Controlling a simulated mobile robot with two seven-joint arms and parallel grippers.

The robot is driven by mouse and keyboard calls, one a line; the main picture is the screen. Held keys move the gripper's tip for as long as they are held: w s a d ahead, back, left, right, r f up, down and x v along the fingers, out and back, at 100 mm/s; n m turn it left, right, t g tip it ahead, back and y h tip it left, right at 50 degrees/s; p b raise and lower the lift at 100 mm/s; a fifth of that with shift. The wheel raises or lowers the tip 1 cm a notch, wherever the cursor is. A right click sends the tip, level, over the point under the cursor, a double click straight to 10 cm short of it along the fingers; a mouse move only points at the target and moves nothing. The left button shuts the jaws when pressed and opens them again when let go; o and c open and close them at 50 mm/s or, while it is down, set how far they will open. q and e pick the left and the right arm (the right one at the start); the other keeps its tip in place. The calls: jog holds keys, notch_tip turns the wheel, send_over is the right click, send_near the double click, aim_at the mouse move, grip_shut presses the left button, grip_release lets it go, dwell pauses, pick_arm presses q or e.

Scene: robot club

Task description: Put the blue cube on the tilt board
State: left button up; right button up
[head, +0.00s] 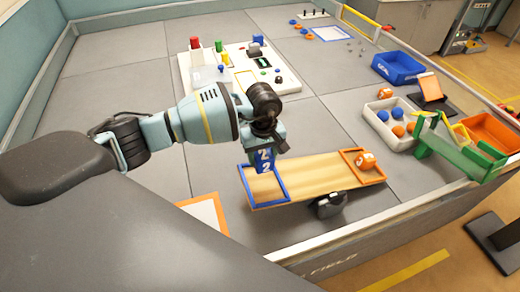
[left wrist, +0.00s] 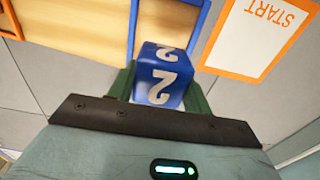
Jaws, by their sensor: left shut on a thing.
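My left gripper (head: 265,146) is shut on the blue cube (head: 264,161), which bears a white 2. In the left wrist view the blue cube (left wrist: 165,78) sits between the green fingers (left wrist: 160,90). In the head view it shows over the blue-framed left end of the tilt board (head: 315,179); I cannot tell whether it touches the board. The wooden board rests on a dark pivot (head: 329,205). The board (left wrist: 165,28) also shows beyond the cube in the wrist view. My right gripper is not in view.
An orange-bordered START mat (left wrist: 262,35) lies beside the board. A white panel with coloured pieces (head: 240,78) stands behind. A white tray of balls (head: 392,124), a blue bin (head: 398,68), an orange bin (head: 492,133) and a green ramp (head: 455,151) are at right.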

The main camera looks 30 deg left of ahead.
aim_at(262, 167)
pick_arm(q)
jog(key=shift+d+f, duration=0.1)
jog(key=shift+f, duration=0.05)
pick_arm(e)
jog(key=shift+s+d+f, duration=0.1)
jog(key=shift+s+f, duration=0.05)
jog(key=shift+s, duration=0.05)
